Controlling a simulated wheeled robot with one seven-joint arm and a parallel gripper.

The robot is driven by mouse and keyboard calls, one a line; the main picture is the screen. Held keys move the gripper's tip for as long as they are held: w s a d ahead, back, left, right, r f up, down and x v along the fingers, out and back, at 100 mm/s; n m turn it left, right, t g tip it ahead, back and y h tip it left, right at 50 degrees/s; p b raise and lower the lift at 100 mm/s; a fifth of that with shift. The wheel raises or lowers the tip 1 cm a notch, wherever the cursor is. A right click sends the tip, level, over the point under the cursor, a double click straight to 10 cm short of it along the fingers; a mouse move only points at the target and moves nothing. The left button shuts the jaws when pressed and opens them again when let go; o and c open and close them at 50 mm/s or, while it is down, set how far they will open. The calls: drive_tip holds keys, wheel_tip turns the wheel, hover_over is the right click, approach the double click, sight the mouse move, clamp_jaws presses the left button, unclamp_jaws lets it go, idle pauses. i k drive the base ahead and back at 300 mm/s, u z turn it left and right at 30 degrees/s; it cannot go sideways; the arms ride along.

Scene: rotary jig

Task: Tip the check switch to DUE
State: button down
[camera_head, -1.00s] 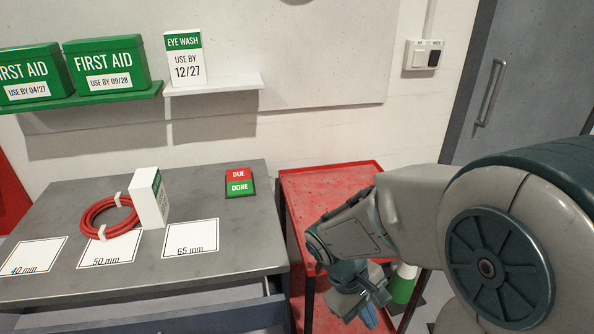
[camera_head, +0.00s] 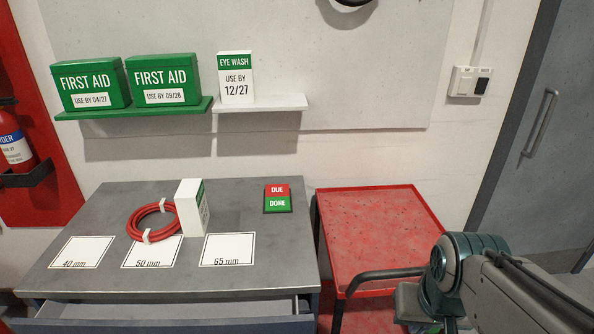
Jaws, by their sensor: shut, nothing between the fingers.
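The check switch (camera_head: 278,198) lies at the right rear of the grey bench top. It is a small dark-framed rocker with a red half marked DUE at the back and a green half marked DONE at the front. My gripper's fingers do not show in this view.
A white box (camera_head: 189,208) and a red hose coil (camera_head: 148,222) stand left of the switch. The bench drawer (camera_head: 180,318) is partly open. A red cart (camera_head: 375,230) stands right of the bench. A shelf (camera_head: 285,103) overhangs behind. Bench space around the switch is clear.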

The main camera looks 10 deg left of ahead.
sight(277, 196)
drive_tip(key=u, duration=0.55)
drive_tip(key=k, duration=0.65)
drive_tip(key=u, duration=0.55)
drive_tip(key=i, duration=1.55)
drive_tip(key=z, duration=0.7)
